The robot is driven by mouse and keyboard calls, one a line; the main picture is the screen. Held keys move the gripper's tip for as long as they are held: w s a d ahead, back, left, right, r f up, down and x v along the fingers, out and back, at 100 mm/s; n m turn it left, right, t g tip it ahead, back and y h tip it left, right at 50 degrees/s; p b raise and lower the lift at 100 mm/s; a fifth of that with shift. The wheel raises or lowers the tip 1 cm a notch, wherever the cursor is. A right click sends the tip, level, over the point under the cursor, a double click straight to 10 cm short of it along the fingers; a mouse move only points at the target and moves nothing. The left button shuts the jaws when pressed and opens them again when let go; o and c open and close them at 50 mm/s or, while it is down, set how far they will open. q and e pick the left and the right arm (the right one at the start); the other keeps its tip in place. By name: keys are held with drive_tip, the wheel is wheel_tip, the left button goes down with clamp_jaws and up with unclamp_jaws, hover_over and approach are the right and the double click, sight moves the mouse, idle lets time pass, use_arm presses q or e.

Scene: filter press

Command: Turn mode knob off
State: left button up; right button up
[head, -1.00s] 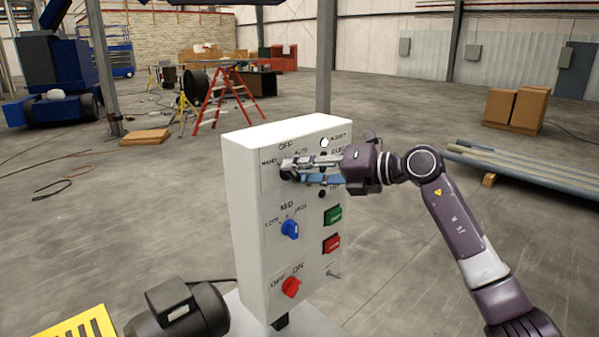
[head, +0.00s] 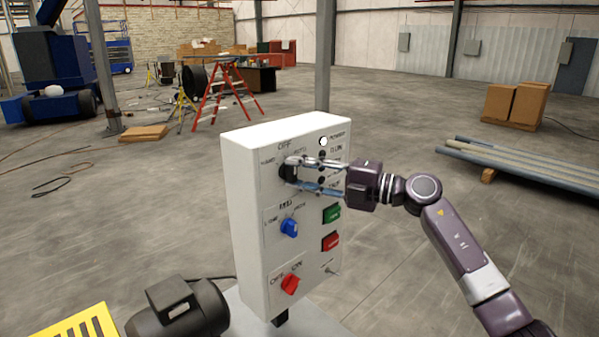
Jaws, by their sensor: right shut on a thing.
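The mode knob (head: 285,171) is a black knob at the upper left of the white control box's front. OFF is printed above it, with a label on either side that looks like HAND and AUTO. My right gripper (head: 291,175) comes in from the right and is shut on the knob, one finger above and one below. The fingers partly cover the knob, so I cannot tell which label it points to. My left gripper is not in view.
The white control box (head: 243,200) also carries a blue knob (head: 289,228), a red knob (head: 290,284), a green button (head: 331,213), a red button (head: 330,241) and indicator lamps. A dark motor (head: 182,309) stands at lower left. Open floor lies behind.

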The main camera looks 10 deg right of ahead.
idle(0.4)
drive_tip(key=o, duration=1.2)
drive_tip(key=shift+c, duration=0.2)
drive_tip(key=shift+s+d, duration=0.1)
drive_tip(key=shift+d, duration=0.15)
drive_tip(key=v, duration=1.1)
drive_tip(key=shift+d, duration=0.3)
drive_tip(key=shift+f, duration=0.15)
